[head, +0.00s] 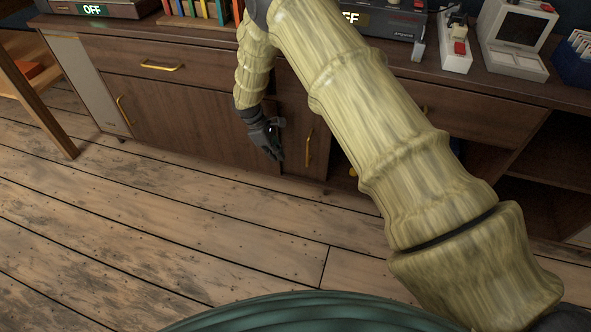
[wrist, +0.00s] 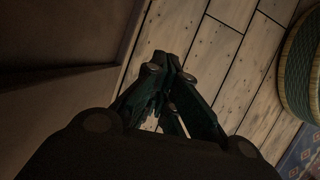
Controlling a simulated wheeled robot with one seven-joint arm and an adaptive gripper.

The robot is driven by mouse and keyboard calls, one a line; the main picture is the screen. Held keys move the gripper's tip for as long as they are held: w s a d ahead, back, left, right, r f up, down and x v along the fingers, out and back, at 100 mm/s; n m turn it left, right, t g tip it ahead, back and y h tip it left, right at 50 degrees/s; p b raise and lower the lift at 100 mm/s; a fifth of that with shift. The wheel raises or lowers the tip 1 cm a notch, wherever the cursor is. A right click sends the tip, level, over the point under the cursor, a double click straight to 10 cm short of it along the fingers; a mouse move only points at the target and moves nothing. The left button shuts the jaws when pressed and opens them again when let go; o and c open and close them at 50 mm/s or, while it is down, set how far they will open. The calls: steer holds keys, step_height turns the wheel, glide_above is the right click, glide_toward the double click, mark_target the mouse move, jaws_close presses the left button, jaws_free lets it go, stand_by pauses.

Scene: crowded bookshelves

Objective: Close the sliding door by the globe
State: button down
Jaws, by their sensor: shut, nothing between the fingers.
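A brown door panel (head: 296,128) with an upright gold handle (head: 308,147) is in the low wooden cabinet. Right of it a dark opening shows, partly covered by my arm, with a small yellow bit (head: 353,171) inside. I cannot make out a globe. My gripper (head: 275,154) hangs pointing down in front of the cabinet, just left of the handle; I cannot tell whether it touches the panel. In the wrist view my gripper (wrist: 168,58) has its fingers closed together, empty, beside a dark brown surface (wrist: 60,65) over the floor.
A wider brown door (head: 190,120) with a gold handle (head: 124,110) is at the left, under a drawer (head: 190,75). Open shelves (head: 555,150) are at the right. Devices crowd the cabinet top. The plank floor (head: 160,230) in front is clear.

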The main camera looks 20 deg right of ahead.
steer(key=d+f+h+b, duration=0.1)
steer(key=d+f+b, duration=0.5)
steer(key=d, duration=0.1)
steer(key=shift+s+n, duration=0.3)
stand_by(0.5)
